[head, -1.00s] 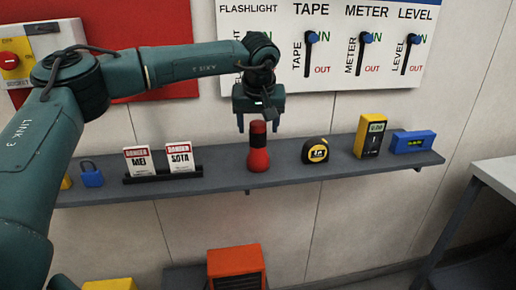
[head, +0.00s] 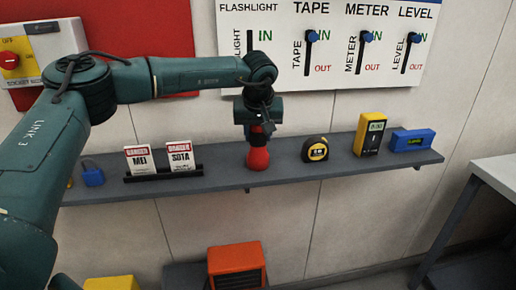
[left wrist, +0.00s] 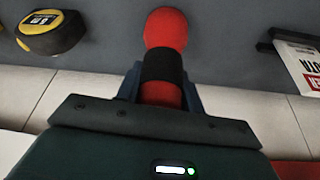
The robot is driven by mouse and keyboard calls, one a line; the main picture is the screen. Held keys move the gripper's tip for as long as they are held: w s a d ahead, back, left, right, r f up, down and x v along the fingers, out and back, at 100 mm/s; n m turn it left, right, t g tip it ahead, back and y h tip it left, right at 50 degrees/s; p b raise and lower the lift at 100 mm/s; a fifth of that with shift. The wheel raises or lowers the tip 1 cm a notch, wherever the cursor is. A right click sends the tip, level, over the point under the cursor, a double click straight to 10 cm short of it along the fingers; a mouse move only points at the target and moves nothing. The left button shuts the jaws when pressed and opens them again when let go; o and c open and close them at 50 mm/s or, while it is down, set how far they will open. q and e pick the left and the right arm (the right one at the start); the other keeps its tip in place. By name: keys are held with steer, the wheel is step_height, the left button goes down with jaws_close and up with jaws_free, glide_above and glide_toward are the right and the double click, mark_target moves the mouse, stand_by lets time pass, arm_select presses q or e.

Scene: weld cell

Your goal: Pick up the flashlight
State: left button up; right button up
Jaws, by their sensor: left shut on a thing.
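The flashlight (head: 258,158) is red with a black band and stands upright on the grey wall shelf (head: 225,180). My left gripper (head: 258,128) has come down over its upper part from above and is shut on it. In the left wrist view the flashlight (left wrist: 165,30) runs up between the two fingers of my left gripper (left wrist: 161,92), which lie on either side of it near the black band. The flashlight's base looks to be still on the shelf. My right gripper is not in view.
A tape measure (head: 315,149), a yellow meter (head: 370,135) and a blue level (head: 412,140) stand right of the flashlight. Left of it are a rack with two danger tags (head: 180,155) and a blue padlock (head: 92,175). The IN/OUT board (head: 330,50) hangs behind.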

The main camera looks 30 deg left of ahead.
arm_select(q)
steer(key=c, duration=0.3)
steer(key=shift+r, duration=0.1)
steer(key=shift+c, duration=0.2)
